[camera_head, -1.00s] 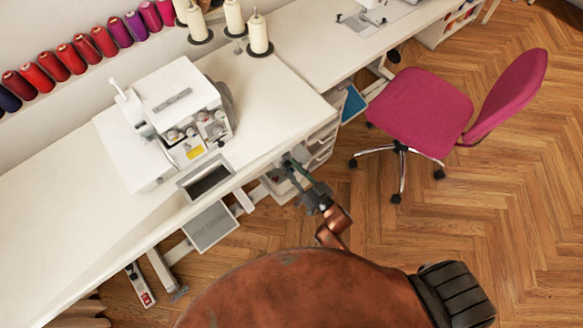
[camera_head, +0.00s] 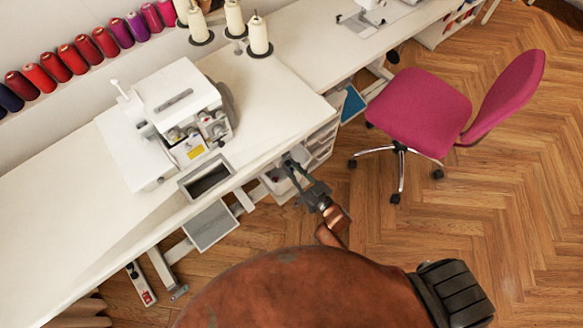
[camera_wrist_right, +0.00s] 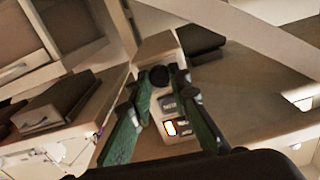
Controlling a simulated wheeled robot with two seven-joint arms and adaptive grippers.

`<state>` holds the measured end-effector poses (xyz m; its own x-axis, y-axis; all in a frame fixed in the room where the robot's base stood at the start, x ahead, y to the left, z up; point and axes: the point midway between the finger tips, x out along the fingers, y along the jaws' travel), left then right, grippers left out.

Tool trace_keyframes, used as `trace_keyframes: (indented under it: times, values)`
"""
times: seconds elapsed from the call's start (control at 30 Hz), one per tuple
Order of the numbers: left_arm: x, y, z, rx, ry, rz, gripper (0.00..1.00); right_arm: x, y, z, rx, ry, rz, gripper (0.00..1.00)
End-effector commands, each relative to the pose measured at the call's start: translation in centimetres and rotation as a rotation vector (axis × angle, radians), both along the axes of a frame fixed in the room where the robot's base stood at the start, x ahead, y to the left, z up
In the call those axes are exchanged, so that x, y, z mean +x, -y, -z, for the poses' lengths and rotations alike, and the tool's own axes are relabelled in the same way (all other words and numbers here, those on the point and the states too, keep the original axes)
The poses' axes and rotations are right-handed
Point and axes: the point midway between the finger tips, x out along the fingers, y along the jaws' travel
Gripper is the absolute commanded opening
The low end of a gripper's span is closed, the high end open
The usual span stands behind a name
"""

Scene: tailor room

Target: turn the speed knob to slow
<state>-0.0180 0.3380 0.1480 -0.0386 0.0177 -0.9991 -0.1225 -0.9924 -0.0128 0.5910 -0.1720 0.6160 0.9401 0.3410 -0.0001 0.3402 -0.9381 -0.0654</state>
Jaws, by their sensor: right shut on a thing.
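The black round speed knob (camera_wrist_right: 158,75) is on the front of a pale control box (camera_wrist_right: 157,48) in the right wrist view. A dark display and small lit buttons (camera_wrist_right: 170,128) sit below it on the same face. My right gripper (camera_wrist_right: 160,82) has its two green fingers on either side of the knob, shut on it. In the head view my right gripper (camera_head: 290,166) reaches to the table's front edge, where the knob is hidden. Which speed the knob points at cannot be read. My left gripper is not in view.
The white table (camera_head: 70,215) carries a white overlock machine (camera_head: 180,95) and cream thread cones (camera_head: 258,38). Drawers (camera_head: 320,150) stand under it, beside my right gripper. A pink chair (camera_head: 420,105) stands to the right. The wooden floor is clear in front of it.

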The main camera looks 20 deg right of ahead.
Motion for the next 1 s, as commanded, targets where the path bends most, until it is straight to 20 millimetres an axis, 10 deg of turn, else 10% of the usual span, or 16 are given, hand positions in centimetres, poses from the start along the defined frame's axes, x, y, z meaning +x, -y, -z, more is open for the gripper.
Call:
trace_keyframes:
  times: [1.0]
  values:
    - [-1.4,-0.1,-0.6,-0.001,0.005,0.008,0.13,-0.1,0.0,0.2,-0.551,0.197,-0.001,0.0]
